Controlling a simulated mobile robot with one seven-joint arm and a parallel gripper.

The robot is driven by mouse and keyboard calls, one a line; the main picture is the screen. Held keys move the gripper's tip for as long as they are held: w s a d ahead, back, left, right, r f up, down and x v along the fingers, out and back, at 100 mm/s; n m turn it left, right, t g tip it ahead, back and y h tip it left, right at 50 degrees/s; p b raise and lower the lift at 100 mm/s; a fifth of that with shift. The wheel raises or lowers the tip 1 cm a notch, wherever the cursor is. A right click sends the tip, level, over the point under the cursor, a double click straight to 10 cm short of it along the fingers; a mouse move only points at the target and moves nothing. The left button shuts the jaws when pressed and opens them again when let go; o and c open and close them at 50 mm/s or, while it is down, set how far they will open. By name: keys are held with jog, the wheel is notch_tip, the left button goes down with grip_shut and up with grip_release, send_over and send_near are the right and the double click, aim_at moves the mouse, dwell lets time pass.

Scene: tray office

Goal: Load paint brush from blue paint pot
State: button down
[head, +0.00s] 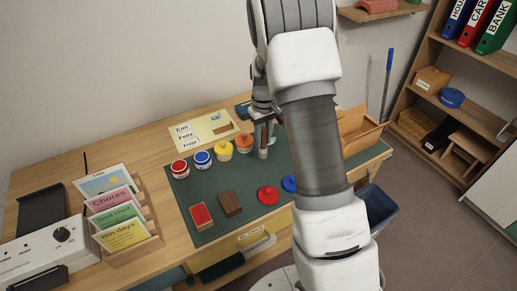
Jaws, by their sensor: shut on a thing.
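The blue paint pot (202,160) stands on the dark green mat (183,196), in a row between the red pot (179,169) and the yellow pot (223,152). An orange pot (244,144) ends the row on the right. My gripper (264,121) points down just right of the orange pot, apart from the blue pot. It is shut on a slim upright brownish thing (263,145), which looks like the paint brush. The arm and fingers hide part of it, and I cannot tell whether its lower end touches anything.
Red (268,195) and blue (289,184) round lids, a red block (201,216) and a brown block (230,204) lie in front of the pots. A card rack (128,225) stands left and a wooden tray (357,128) right. My arm covers the mat's right part.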

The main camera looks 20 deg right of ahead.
jog(key=shift+w+a+f, duration=0.15)
jog(key=shift+a+f, duration=0.05)
jog(key=shift+f, duration=0.6)
jog(key=shift+w+a+f, duration=0.15)
jog(key=shift+a+f, duration=0.05)
jog(key=shift+f, duration=0.65)
jog(key=shift+w+a+f, duration=0.15)
jog(key=shift+a+f, duration=0.05)
jog(key=shift+f, duration=0.6)
jog(key=shift+f+b, duration=0.15)
jog(key=shift+b, duration=0.15)
jog(key=c, duration=0.7)
grip_release()
jog(key=shift+o, duration=0.2)
